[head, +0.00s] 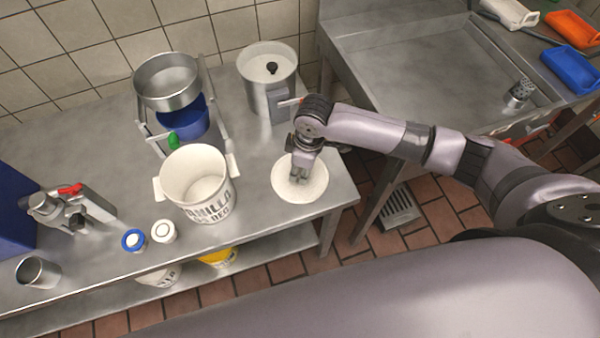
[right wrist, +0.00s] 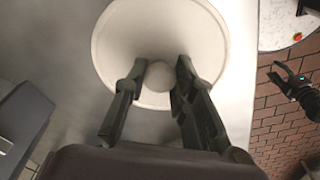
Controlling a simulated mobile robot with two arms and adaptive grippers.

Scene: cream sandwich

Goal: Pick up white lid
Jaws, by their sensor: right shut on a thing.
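The white lid (head: 300,187) is a round disc lying flat at the right front corner of the steel table. My right gripper (head: 304,158) comes down over it from above. In the right wrist view its two dark fingers (right wrist: 154,82) are on either side of the round knob at the middle of the lid (right wrist: 160,30), and the gripper is shut on it. I cannot tell whether the lid is lifted. A small dark gripper (right wrist: 290,80) at the right edge of the right wrist view looks like my left one; its fingers are too small to read. No left arm shows in the head view.
A white bucket with lettering (head: 193,181) stands left of the lid. A steel pot with a tap (head: 267,85) stands behind, and a metal frame with a bowl (head: 166,82) farther left. A steel sink (head: 440,70) is at right. Two small jars (head: 134,241) stand in front of the bucket.

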